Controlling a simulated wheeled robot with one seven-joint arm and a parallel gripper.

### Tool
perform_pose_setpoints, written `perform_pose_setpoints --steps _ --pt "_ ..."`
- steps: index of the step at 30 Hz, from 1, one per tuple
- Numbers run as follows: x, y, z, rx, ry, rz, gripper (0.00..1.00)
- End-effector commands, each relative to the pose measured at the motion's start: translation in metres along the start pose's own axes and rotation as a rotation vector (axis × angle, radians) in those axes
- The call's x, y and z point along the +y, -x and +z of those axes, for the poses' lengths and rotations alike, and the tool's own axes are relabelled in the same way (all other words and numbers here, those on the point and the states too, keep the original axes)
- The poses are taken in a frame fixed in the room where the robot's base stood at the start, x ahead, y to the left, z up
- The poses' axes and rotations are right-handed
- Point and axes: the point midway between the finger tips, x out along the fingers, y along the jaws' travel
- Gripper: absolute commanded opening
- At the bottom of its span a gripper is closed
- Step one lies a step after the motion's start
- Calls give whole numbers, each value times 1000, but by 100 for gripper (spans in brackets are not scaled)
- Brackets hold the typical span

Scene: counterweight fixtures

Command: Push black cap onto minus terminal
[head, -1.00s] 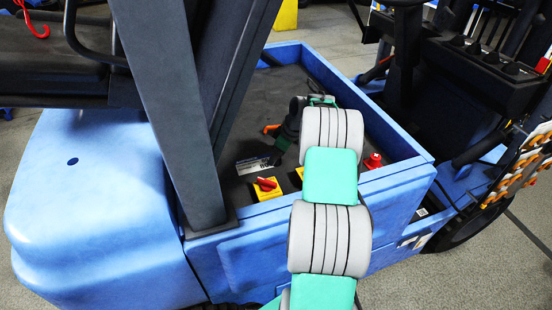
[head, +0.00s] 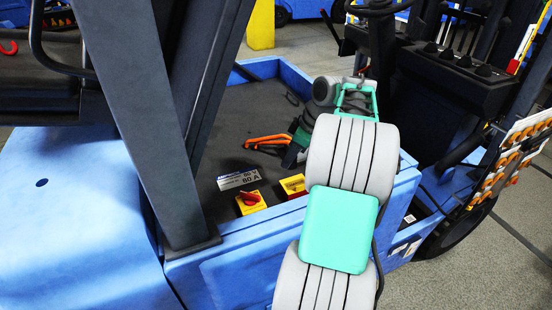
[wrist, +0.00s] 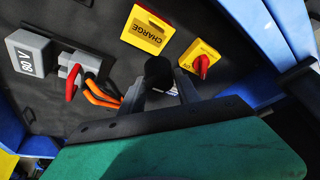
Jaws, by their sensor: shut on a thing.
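In the wrist view, the black cap (wrist: 158,72) is a dark round piece between the fingertips of my gripper (wrist: 160,90), which is shut on it. The cap hides what lies directly beyond it. I cannot make out the minus terminal in either current view. In the head view, my gripper (head: 292,156) is low over the dark floor of the blue truck's compartment, beside the orange cables (head: 268,141). The cap cannot be made out there.
A yellow switch with a red knob (wrist: 201,62) and a yellow CHARGE box (wrist: 148,29) lie close to the cap. A grey 80 V block (wrist: 29,54) and red-handled plug (wrist: 73,80) are at left. The blue compartment wall (head: 385,185) and a dark post (head: 150,130) flank the space.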

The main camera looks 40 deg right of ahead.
Motion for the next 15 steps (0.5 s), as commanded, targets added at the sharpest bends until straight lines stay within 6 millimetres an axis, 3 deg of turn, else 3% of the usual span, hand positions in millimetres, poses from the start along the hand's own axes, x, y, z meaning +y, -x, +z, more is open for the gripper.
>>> perform_pose_setpoints --steps 10,15 --pt "-2 5 4 -1 0 0 22" --pt "-2 -6 9 0 -1 -1 22"
